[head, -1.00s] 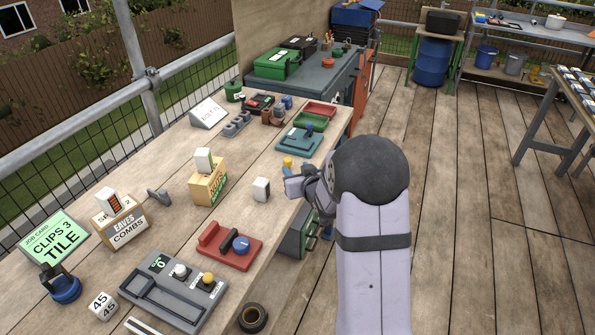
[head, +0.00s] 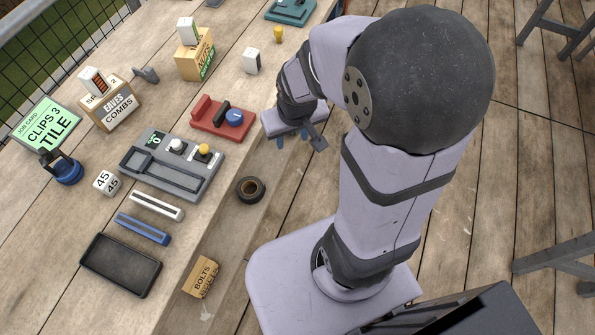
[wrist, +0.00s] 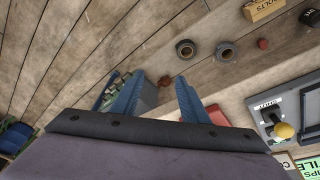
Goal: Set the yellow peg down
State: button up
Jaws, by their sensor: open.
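The yellow peg (head: 278,34) stands upright on the wooden bench at the top of the head view, just right of a white block (head: 251,61). Nothing touches it. My gripper (head: 292,138) is well below it in the picture, over the bench's right edge, beside the red holder (head: 221,118). In the wrist view, the blue fingers of my gripper (wrist: 160,82) are apart with nothing between them. The peg is not seen in the wrist view.
A grey panel (head: 180,183) carries a yellow knob (head: 204,149) and a white knob. A dark tape roll (head: 251,189) and a BOLTS box (head: 201,277) lie along the right side. A black tray (head: 120,265) sits lower left. A TILE job card (head: 46,128) stands at left.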

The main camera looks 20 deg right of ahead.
jog(key=s+a+g, duration=0.3)
jog(key=s, duration=0.7)
jog(key=shift+y, duration=0.3)
jog(key=shift+r, duration=0.1)
notch_tip(320, 180, up, 8)
jog(key=p, duration=0.7)
jog(key=shift+p, duration=0.4)
